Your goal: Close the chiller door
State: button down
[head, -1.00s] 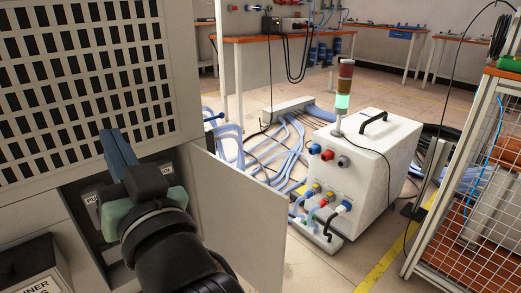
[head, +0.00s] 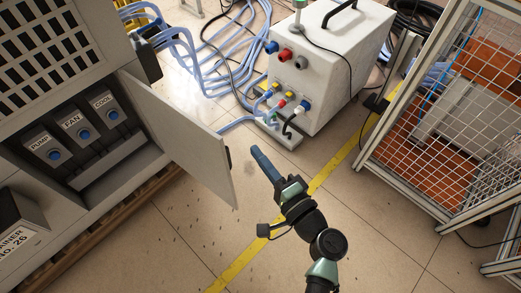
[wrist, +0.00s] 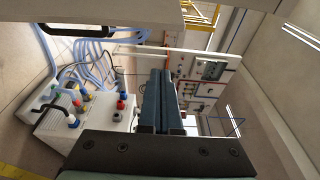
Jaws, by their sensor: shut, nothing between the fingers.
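The chiller door (head: 185,140) is a flat cream panel. It stands open, swung out from the chiller cabinet (head: 55,45), with a small dark part at its free edge. The open compartment behind it shows three grey switch boxes with blue buttons, marked PUMP (head: 48,147), FAN (head: 76,127) and COOL (head: 104,109). My gripper (head: 257,154) is shut and empty. It is to the right of the door's free edge, on the outer side, with a gap in the picture; I cannot tell the true distance. The wrist view shows its blue fingers (wrist: 160,95) together.
A white box unit (head: 325,60) with coloured connectors stands beyond my gripper, with blue hoses (head: 205,55) on the floor behind it. A wire mesh cage (head: 460,110) stands at the right. The floor around my gripper is clear, crossed by a yellow line (head: 325,175).

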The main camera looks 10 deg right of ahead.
jog(key=w+a+b, duration=0.1)
jog(key=w+a, duration=0.3)
jog(key=a, duration=0.2)
jog(key=shift+w, duration=0.2)
dwell(0.4)
